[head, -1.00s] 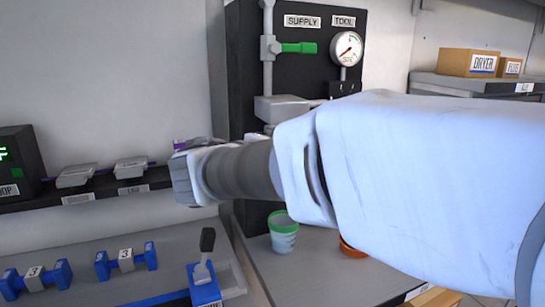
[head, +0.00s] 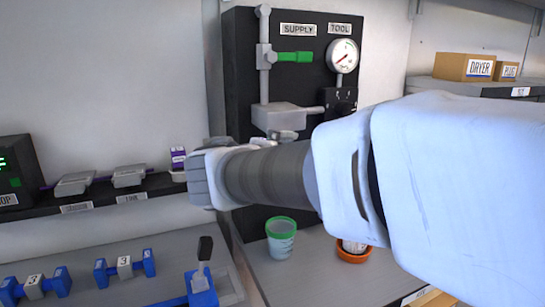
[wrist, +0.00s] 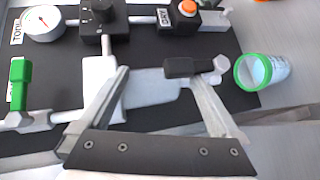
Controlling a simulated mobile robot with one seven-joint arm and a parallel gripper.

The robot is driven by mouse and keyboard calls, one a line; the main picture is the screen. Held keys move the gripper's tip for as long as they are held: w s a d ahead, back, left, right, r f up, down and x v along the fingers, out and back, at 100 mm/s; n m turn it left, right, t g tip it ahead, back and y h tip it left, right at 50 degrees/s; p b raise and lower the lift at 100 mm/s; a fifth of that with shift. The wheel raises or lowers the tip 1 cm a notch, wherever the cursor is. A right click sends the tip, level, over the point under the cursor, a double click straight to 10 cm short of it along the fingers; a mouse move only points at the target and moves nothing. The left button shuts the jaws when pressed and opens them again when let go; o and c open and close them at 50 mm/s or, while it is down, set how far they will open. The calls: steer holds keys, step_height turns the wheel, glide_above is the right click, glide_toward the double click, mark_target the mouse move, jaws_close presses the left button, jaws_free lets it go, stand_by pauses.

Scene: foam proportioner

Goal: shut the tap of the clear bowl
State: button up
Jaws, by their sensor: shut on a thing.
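In the wrist view the clear bowl (wrist: 150,88) is a pale blue-grey translucent body on the dark panel. Its tap has a black lever (wrist: 190,67) at the bowl's right end, beside a pale outlet. My gripper (wrist: 160,72) straddles the bowl, one finger near its left end and the other just below the black lever. The fingers stand well apart with the bowl between them. Their exact contact is hard to see. In the head view my arm hides the fingers, the bowl and the tap.
A green-rimmed cup (head: 281,237) stands on the bench below, and an orange dish (head: 353,252) stands to its right. The panel carries a green-handled valve (head: 295,57), a gauge (head: 342,56) and a black knob (wrist: 103,20). A blue lever base (head: 202,288) stands front left.

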steer(key=s+d+r+p, duration=0.2)
steer(key=s+r+p, duration=0.1)
steer(key=r, duration=0.6)
steer(key=s+d+r+p, duration=0.2)
steer(key=s+r+p, duration=0.2)
steer(key=r, duration=0.6)
steer(key=shift+p, duration=1.15)
steer(key=shift+s+d+f+b, duration=0.1)
steer(key=shift+f+b, duration=0.05)
steer(key=shift+b, duration=0.2)
